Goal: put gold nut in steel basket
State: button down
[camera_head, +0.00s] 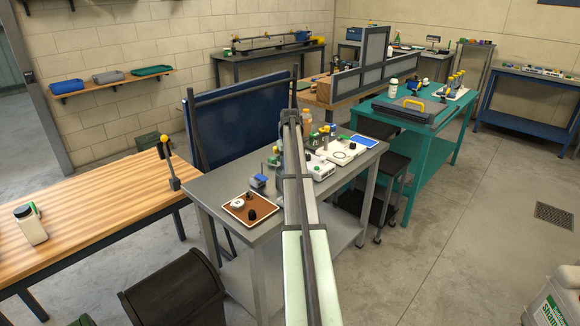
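I cannot make out a gold nut or a steel basket in this view. Small yellow-topped items (327,129) stand among the equipment on the grey metal table, too small to identify. My arm reaches from the bottom centre up across this table and hides part of it. I cannot make out my gripper or its fingers.
The grey table (222,189) carries a brown tray (236,207) with small dark and white parts, white devices (341,152) and a blue pad (364,141). A wooden bench (100,205) stands left, a teal table (437,130) right. A dark bin (175,290) stands in front.

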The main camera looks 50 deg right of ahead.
jog(key=shift+f, duration=0.25)
jog(key=shift+f, duration=0.1)
jog(key=c, duration=0.8)
grip_release()
jog(key=shift+f, duration=0.1)
jog(key=shift+c, duration=0.2)
notch_tip(320, 180, up, 12)
jog(key=shift+r, duration=0.2)
